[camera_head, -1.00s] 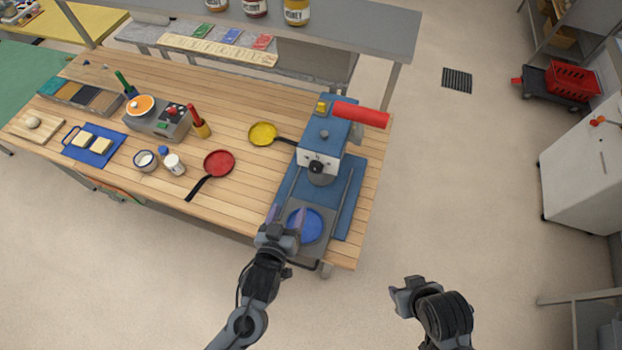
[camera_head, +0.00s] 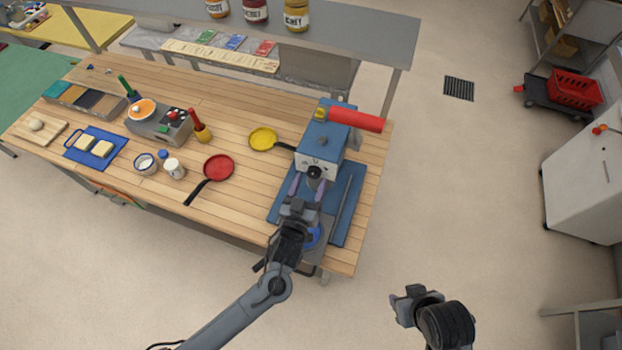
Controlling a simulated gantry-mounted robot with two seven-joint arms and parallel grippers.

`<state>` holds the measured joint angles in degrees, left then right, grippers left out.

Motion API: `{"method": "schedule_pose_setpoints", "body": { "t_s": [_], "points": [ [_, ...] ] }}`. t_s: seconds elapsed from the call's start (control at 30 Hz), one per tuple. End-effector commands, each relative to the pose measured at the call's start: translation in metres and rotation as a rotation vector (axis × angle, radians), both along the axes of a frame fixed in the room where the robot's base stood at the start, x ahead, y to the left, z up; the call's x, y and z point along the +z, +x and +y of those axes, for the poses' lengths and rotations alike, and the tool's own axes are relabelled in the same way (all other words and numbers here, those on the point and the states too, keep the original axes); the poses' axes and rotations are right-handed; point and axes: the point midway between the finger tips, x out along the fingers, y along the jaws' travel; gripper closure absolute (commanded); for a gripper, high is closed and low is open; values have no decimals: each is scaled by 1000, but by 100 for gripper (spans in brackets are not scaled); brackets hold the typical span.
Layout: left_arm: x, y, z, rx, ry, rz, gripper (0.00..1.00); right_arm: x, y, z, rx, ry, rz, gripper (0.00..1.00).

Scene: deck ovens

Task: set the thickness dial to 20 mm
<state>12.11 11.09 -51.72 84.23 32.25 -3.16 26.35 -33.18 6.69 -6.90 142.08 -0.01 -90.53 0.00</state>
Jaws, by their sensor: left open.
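The blue press machine (camera_head: 322,140) stands at the right end of the wooden table, with a red handle (camera_head: 355,119) on top. Its white front panel (camera_head: 303,164) carries the black thickness dial (camera_head: 314,172); the scale marks are too small to read. My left gripper (camera_head: 308,187) is open just in front of the panel, its two purple-grey fingers pointing at the dial from either side and a little below. I cannot tell whether they touch it. The gripper hides most of the blue disc (camera_head: 314,236) on the machine's tray. My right gripper (camera_head: 407,298) hangs over the floor, away from the table.
A yellow pan (camera_head: 263,138) lies left of the machine, and a red pan (camera_head: 219,167) farther left. A hotplate unit (camera_head: 160,126), jars and a blue board (camera_head: 82,155) fill the left side. A grey shelf (camera_head: 350,40) runs behind.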

Motion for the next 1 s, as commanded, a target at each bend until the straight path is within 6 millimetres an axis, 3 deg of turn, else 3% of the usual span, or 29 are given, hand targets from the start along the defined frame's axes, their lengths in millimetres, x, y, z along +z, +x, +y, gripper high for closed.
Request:
{"method": "schedule_pose_setpoints", "body": {
  "t_s": [0.2,0.53,0.9,1.0],
  "points": [
    [0,13,-4,0,-1,0,33,2,0,-2,5,-9,0,57],
    [0,15,-5,0,-1,1,35,2,0,-2,5,-8,0,57],
    [0,15,-4,0,0,1,89,2,0,0,-1,0,0,57],
    [0,15,-5,0,-3,2,89,2,0,0,-2,2,0,57]
  ]
}}
